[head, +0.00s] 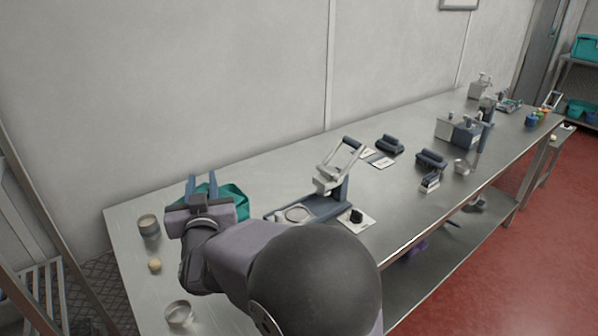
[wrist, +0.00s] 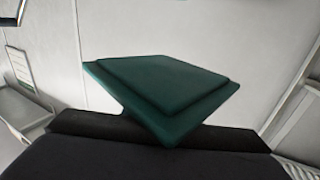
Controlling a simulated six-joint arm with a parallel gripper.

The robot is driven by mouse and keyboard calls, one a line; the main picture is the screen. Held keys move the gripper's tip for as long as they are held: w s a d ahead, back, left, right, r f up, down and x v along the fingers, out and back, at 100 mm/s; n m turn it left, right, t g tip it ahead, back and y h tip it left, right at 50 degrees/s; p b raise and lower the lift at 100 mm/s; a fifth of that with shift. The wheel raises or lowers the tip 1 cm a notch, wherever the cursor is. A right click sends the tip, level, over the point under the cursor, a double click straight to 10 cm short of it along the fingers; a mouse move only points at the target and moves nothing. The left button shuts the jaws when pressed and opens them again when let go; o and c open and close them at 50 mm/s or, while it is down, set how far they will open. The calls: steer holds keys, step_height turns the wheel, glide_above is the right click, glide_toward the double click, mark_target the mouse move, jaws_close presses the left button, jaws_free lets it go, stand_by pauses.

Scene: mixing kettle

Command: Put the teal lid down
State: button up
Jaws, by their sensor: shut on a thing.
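The teal lid (wrist: 165,90) is a flat square piece with a raised step, held up close in the wrist view with a corner toward me. In the head view the teal lid (head: 238,203) shows partly behind my gripper (head: 202,184), above the left end of the metal table (head: 130,250). My gripper is shut on the lid. The fingertips show as two blue-grey prongs in the head view. Where the fingers touch the lid is hidden, and I cannot tell how far it is above the table.
A metal cup (head: 149,226), a small tan piece (head: 154,265) and a metal bowl (head: 179,313) stand left of my arm. Black pieces and dispensers occupy the table farther right. A wall runs behind.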

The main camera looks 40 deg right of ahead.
step_height(320, 180, down, 10)
stand_by(0.8)
steer(key=shift+b, duration=0.3)
steer(key=o, duration=1)
steer(key=shift+o, duration=0.2)
steer(key=shift+s+r, duration=0.1)
steer(key=b+v, duration=0.1)
steer(key=v, duration=0.4)
steer(key=shift+s+a, duration=0.1)
steer(key=shift+s, duration=0.05)
